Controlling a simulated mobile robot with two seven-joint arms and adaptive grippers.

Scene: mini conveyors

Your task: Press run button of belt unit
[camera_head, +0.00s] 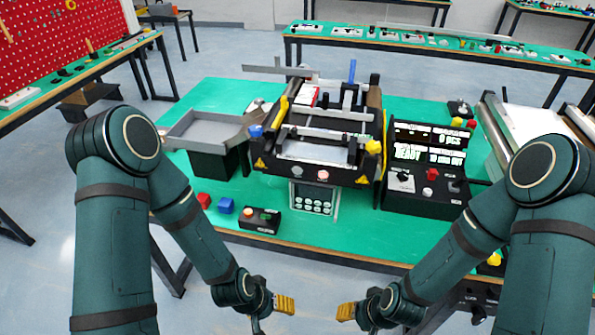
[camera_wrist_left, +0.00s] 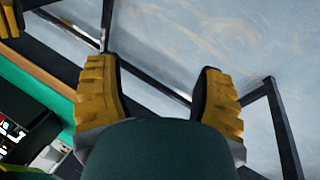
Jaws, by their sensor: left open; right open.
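The belt unit (camera_head: 330,150) stands in the middle of the green table, with black sides, yellow parts and small round lit buttons (camera_head: 322,174) on its front face. A small black button box (camera_head: 260,222) with an orange and a green button lies on the table in front of it. I cannot read which button is marked run. My left gripper (camera_head: 273,305) hangs before the table's front edge, apart from everything; its yellow fingers are spread and empty in the left wrist view (camera_wrist_left: 158,90). My right gripper (camera_head: 352,313) is open nearby, also off the table, partly hidden by its own body.
A grey tray (camera_head: 205,128) stands at the left. A black control panel (camera_head: 425,195) with displays stands at the right. The front table strip between is clear.

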